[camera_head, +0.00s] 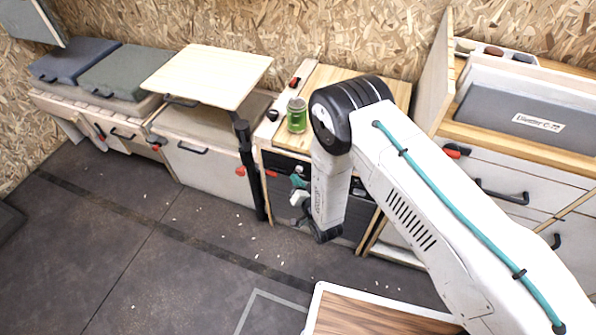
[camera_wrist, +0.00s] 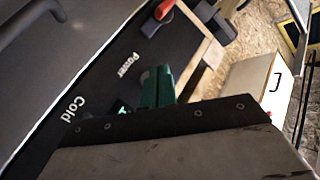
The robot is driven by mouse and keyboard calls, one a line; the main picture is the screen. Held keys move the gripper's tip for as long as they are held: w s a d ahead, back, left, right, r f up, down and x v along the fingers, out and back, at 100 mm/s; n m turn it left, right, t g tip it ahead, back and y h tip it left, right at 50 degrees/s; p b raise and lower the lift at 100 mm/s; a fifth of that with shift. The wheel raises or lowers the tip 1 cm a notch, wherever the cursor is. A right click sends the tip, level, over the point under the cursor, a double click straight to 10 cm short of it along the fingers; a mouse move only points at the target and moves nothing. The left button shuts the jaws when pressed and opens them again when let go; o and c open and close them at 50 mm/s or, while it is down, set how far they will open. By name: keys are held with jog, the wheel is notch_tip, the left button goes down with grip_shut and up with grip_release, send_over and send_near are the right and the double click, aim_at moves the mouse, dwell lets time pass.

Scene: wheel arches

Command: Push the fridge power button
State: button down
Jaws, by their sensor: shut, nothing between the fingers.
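The fridge (camera_head: 283,160) is a dark-fronted unit under the wooden counter in the head view, partly hidden behind my arm. In the wrist view its black control panel (camera_wrist: 98,75) runs diagonally, with the white words "Power" and "Cold". My gripper (camera_head: 297,188) is at the fridge front in the head view, shut and empty. Its green fingers (camera_wrist: 157,87) show in the wrist view just beside the "Power" label.
A green jar (camera_head: 297,115) and a small black knob stand on the counter above the fridge. A raised wooden tabletop (camera_head: 208,75) on a black post is to the left. White drawers (camera_head: 510,180) stand at the right. The dark floor at the left is mostly clear.

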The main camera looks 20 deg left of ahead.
jog(key=shift+s+a, duration=0.2)
jog(key=shift+s, duration=2.65)
